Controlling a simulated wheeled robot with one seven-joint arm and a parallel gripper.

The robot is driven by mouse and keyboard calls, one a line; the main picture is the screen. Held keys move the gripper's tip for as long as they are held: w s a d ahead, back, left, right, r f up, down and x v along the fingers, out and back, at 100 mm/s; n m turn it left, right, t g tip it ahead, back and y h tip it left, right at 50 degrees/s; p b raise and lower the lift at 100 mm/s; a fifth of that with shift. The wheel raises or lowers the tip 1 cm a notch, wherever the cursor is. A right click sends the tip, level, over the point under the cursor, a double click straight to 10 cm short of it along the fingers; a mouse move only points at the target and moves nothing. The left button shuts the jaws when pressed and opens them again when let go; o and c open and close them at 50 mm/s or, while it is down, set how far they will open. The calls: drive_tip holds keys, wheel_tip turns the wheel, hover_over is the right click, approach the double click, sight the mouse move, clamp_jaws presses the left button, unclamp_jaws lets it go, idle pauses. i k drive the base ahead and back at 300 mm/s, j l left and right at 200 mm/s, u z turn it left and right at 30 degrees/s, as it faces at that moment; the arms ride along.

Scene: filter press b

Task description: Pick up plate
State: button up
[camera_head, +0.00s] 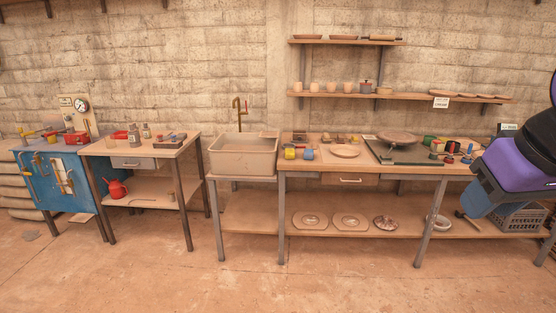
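A pale round plate (345,151) lies flat on the long workbench, right of the sink and left of a dark board. Several more plate-like dishes lie on the bench's lower shelf: one at the left (310,219), one beside it (350,220), and a patterned dark one (385,222). Other flat plates (308,37) lie on the upper wall shelf, and small ones (468,95) on the shelf below. The picture does not tell which plate is meant. A purple and black part of my arm fills the right edge, apart from the plates; no gripper fingers can be made out.
A grey disc (397,137) sits behind the dark board (396,155). Small coloured pots stand right of it. A dark crate (522,218) is under the right end. The floor in front is clear.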

sight(345, 151)
drive_tip(key=i, duration=1.8)
drive_tip(key=i+z, duration=0.25)
drive_tip(key=i, duration=0.2)
drive_tip(key=i+j+z, duration=0.25)
drive_tip(key=i, duration=0.2)
drive_tip(key=i+j+z, duration=0.25)
drive_tip(key=i, duration=0.2)
drive_tip(key=i+j+z, duration=0.25)
drive_tip(key=i, duration=0.2)
